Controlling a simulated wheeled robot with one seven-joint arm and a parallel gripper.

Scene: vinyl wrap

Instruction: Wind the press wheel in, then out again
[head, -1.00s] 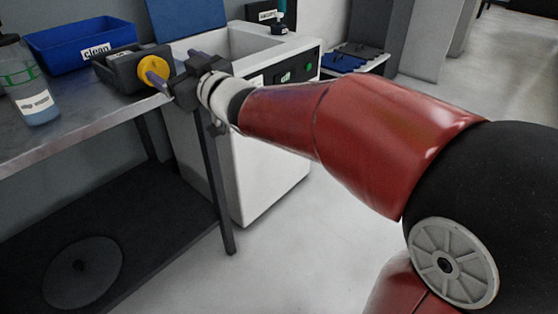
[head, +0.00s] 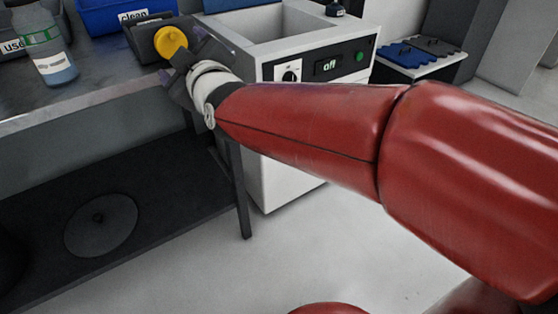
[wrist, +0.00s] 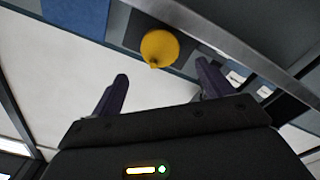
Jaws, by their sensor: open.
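The yellow press wheel (head: 170,41) sits on the front of a dark grey press body (head: 143,36) at the right end of the metal bench. In the wrist view the yellow wheel (wrist: 159,47) is ahead of my fingers, near the top middle. My gripper (wrist: 160,90) is open and empty, its two purple-grey fingers spread to either side below the wheel, with a gap to it. In the head view my gripper (head: 190,60) is just right of the wheel, and my wrist hides part of it. I cannot tell the wheel's wound position.
A blue bin marked clean (head: 112,20) stands behind the press. A bottle (head: 43,45) stands on the metal bench (head: 90,82) to the left. A white sink unit (head: 260,28) with an off panel adjoins on the right. The floor (head: 290,245) in front is clear.

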